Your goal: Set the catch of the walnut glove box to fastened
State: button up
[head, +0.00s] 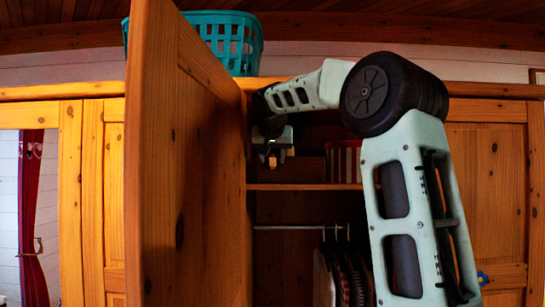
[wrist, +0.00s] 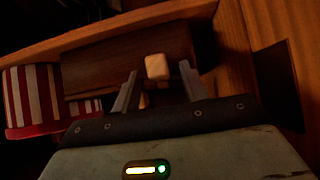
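The walnut glove box (wrist: 100,66) is a long dark brown box on the upper wardrobe shelf, seen in the wrist view. A small pale block (wrist: 157,66), which looks like its catch, stands out at its front. My gripper (wrist: 158,80) is open, its two fingers apart with the pale block between and just beyond their tips. Gaps show on both sides, so I see no grip. In the head view my gripper (head: 272,158) is inside the wardrobe, just above the shelf, and the box (head: 308,168) is dark and partly hidden. The catch's setting cannot be read.
A red-and-white striped box (wrist: 30,98) stands left of the walnut box. The open wardrobe door (head: 190,170) is close on the left of my arm. Below the shelf (head: 310,187) clothes hang from a rail (head: 290,227). A teal basket (head: 225,38) sits on top.

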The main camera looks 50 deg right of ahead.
jog(key=b+v, duration=0.4)
jog(key=v, duration=1.3)
jog(key=shift+r, duration=0.15)
jog(key=shift+s+a, duration=0.1)
jog(key=shift+s, duration=0.1)
